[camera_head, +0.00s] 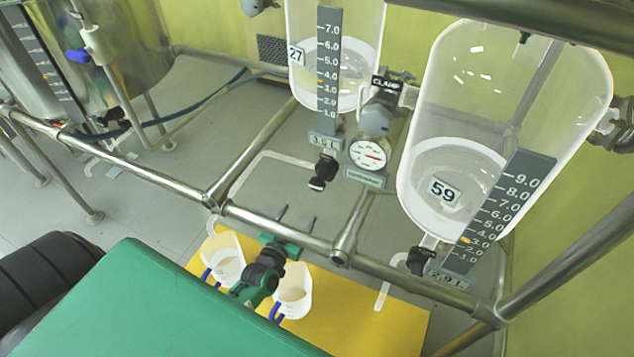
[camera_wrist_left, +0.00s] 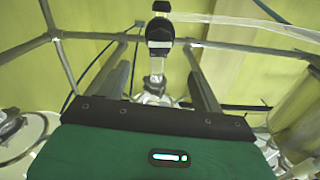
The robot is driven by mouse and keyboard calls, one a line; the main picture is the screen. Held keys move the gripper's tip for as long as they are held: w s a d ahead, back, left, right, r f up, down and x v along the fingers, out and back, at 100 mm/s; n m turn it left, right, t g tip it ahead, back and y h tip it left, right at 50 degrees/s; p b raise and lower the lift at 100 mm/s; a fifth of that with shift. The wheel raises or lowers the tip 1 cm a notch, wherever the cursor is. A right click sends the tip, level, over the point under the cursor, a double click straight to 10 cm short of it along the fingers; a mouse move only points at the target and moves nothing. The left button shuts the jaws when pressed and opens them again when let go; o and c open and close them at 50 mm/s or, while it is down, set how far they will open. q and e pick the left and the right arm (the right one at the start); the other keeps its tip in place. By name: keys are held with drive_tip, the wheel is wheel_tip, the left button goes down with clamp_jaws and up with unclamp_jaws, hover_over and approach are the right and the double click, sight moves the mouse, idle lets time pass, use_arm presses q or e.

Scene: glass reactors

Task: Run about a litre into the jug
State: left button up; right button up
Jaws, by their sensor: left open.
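Two white jugs with blue handles, a left one (camera_head: 228,262) and a right one (camera_head: 293,287), stand on a yellow mat (camera_head: 365,315). Above are two glass vessels with graduated scales, vessel 27 (camera_head: 357,78) and vessel 59 (camera_head: 440,170); both hold some clear liquid. A black outlet valve (camera_head: 322,172) hangs under vessel 27, and another black valve (camera_head: 421,260) under vessel 59. My left gripper (camera_head: 295,218) is open and empty by the steel rail, short of vessel 27's valve. In the left wrist view a black valve (camera_wrist_left: 160,35) shows between and beyond the spread fingers.
A steel rail (camera_head: 290,234) crosses in front of the vessels. A pale tube (camera_head: 265,157) runs from vessel 27's valve down towards the left jug. A round gauge (camera_head: 370,153) sits between the vessels. A steel tank (camera_head: 125,45) with a blue-handled valve (camera_head: 78,56) stands at left.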

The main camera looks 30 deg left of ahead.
sight(315, 187)
use_arm(q)
drive_tip(key=w, duration=1.2)
drive_tip(key=shift+a+b, duration=0.35)
drive_tip(key=shift+b, duration=0.05)
drive_tip(key=shift+w, duration=0.8)
use_arm(e)
drive_tip(key=shift+w+r, duration=0.2)
drive_tip(key=shift+r, duration=0.95)
use_arm(q)
drive_tip(key=c, duration=1)
use_arm(e)
drive_tip(key=shift+s+f, duration=0.25)
drive_tip(key=shift+w, duration=0.1)
use_arm(q)
drive_tip(key=shift+n, duration=1.3)
drive_tip(key=shift+a+n, duration=0.1)
drive_tip(key=shift+n, duration=1.5)
use_arm(e)
drive_tip(key=shift+f, duration=0.2)
